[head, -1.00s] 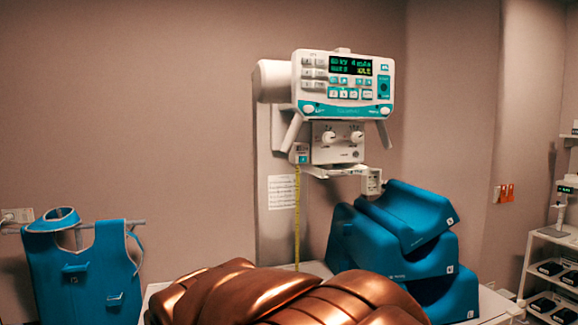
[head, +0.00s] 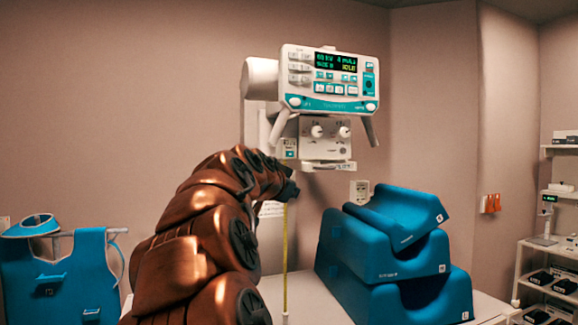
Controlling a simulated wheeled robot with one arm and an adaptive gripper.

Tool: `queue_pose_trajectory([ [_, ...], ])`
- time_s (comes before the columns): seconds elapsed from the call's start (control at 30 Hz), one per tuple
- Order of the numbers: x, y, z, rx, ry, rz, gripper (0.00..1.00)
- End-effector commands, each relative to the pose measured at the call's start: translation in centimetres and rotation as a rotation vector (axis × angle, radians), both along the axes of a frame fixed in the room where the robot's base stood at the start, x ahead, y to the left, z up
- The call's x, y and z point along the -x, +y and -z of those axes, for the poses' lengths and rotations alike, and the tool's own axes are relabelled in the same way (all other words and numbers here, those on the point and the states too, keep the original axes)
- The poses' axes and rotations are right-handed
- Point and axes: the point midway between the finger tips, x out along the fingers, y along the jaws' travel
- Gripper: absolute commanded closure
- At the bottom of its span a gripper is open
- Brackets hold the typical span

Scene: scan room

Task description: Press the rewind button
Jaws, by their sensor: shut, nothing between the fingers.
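The control console (head: 313,104) is a white and teal panel on a wall-side column, with a lit green display (head: 336,63), grey keys (head: 300,67) at its left and small white and teal keys (head: 330,88) below the display. The key labels are too small to read, so I cannot tell which one is rewind. My copper arm rises from the lower left. My gripper (head: 288,190) is the small dark end of it, shut and empty, below and left of the console, apart from its keys. The arm partly hides the column.
Blue foam wedges (head: 385,268) are stacked on the white table (head: 300,290) right of my arm. A yellow tape (head: 285,255) hangs beside my gripper. A blue apron (head: 65,275) hangs at left. Shelves (head: 545,250) stand at right. Space before the console is clear.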

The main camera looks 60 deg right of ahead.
Motion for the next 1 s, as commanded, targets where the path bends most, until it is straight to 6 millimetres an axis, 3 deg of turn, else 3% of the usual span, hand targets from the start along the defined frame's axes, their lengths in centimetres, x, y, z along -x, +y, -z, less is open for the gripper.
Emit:
queue_pose_trajectory([
  [0.03, 0.2, -1.5, -0.9, 0.051, -0.04, 0.024, 1.0],
  [0.2, 0.0, -4.8, -4.7, 0.195, -0.168, 0.061, 1.0],
  [0.4, -0.4, -6.7, -7.6, 0.308, -0.268, 0.057, 1.0],
  [1.0, -0.8, -7.4, -8.7, 0.347, -0.306, 0.048, 1.0],
])
